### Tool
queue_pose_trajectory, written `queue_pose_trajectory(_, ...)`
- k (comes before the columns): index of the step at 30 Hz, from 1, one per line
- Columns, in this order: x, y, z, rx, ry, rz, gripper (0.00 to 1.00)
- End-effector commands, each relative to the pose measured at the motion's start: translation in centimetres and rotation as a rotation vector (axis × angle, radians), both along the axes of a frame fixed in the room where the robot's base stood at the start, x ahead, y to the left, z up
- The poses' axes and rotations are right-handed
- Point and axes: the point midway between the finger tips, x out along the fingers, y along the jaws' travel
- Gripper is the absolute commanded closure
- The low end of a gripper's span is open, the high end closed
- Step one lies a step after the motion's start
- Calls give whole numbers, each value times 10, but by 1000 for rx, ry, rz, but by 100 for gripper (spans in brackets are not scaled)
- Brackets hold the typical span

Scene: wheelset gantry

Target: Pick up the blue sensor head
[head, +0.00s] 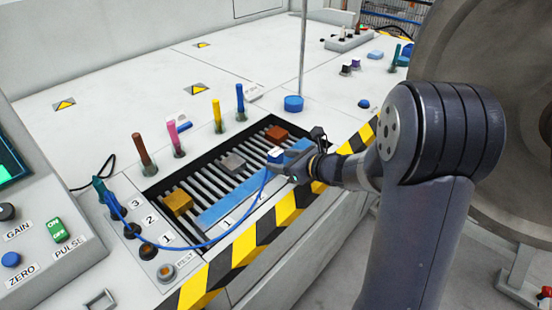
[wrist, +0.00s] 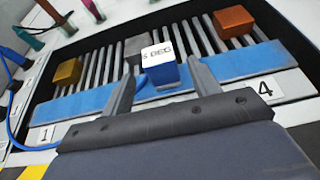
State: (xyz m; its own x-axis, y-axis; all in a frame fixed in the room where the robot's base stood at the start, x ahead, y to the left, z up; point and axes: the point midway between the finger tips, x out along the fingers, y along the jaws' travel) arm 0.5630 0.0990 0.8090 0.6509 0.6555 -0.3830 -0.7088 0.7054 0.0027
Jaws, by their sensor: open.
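The blue sensor head is a small block with a white top marked "DEG" (wrist: 160,70). My gripper (wrist: 162,82) is open, one finger on each side of the head in the wrist view, with gaps visible. In the head view my gripper (head: 292,166) is close beside it; I cannot tell whether the fingers reach around it.
A yellow block (head: 177,202), a grey block (head: 234,163) and a brown-orange block (head: 276,133) also sit on the slats. Several coloured pens stand behind the tray. A thin vertical pole (head: 303,50) rises behind it. A large grey wheel (head: 505,110) stands at right.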

Motion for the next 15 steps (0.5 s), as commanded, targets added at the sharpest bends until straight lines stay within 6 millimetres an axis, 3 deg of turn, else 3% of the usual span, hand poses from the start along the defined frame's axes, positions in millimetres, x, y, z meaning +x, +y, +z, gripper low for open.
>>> queue_pose_trajectory(9,29,25,-15,-1,-1,3,42)
queue_pose_trajectory(15,38,33,-19,-2,-2,1,42)
